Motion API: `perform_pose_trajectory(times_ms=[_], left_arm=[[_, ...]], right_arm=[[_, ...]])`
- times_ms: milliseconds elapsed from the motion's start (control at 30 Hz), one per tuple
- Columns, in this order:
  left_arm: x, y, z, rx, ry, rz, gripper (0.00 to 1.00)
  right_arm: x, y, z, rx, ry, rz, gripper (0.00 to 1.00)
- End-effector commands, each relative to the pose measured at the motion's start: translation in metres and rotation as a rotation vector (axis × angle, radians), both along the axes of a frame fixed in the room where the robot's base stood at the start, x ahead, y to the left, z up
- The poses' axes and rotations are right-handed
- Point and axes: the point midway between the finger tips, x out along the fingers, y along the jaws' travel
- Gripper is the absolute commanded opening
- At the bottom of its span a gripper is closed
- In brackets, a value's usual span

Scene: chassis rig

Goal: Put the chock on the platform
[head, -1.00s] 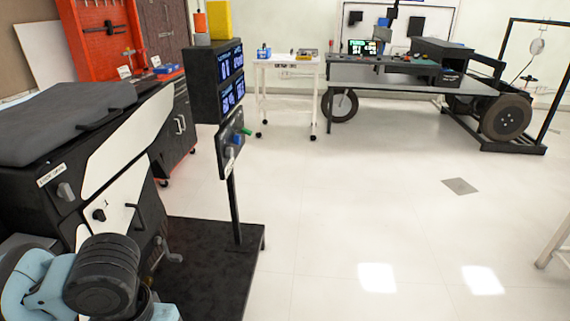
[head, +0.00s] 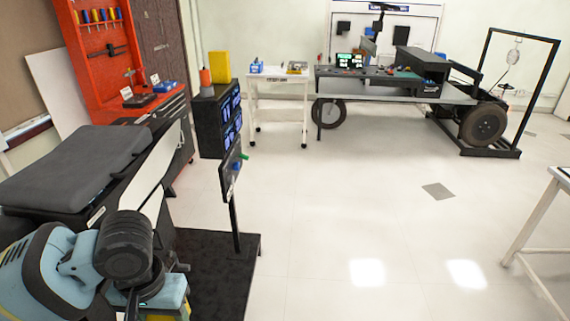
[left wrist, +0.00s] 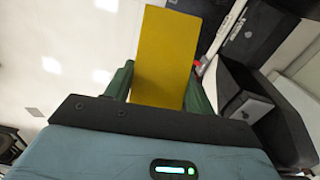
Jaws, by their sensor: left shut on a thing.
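The held thing is a flat-faced yellow block (left wrist: 165,55), which I take as the chock. In the left wrist view my left gripper (left wrist: 160,85) is shut on it, with a green finger along each side. The block stands out beyond the fingers, over pale floor. In the head view my left arm is at the lower left, and its gripper is mostly cut off by the bottom edge. A low black platform (head: 215,270) lies on the floor beside the arm. The chassis rig has a flat grey deck (head: 385,92) at the back. I cannot tell which is meant. My right gripper is not in view.
A dark padded bench (head: 75,160) stands close at the left. A post with a control panel (head: 232,170) rises from the black platform. A black cabinet (head: 212,125) carries another yellow block (head: 219,66). A white table (head: 545,215) is at the right edge. The middle floor is clear.

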Motion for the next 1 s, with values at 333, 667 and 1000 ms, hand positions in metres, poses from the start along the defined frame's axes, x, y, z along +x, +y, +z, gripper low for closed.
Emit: perform_pose_trajectory(times_ms=[333, 667, 1000], left_arm=[[-0.001, 0.000, 0.026, -0.001, 0.002, -0.001, 0.21], [-0.008, -0.004, -0.023, -0.014, 0.010, -0.002, 0.21], [-0.033, -0.002, -0.107, -0.009, 0.006, 0.001, 0.21]], right_arm=[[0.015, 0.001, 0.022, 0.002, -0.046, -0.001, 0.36], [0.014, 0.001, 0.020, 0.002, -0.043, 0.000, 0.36], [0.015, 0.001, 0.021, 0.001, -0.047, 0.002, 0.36]])
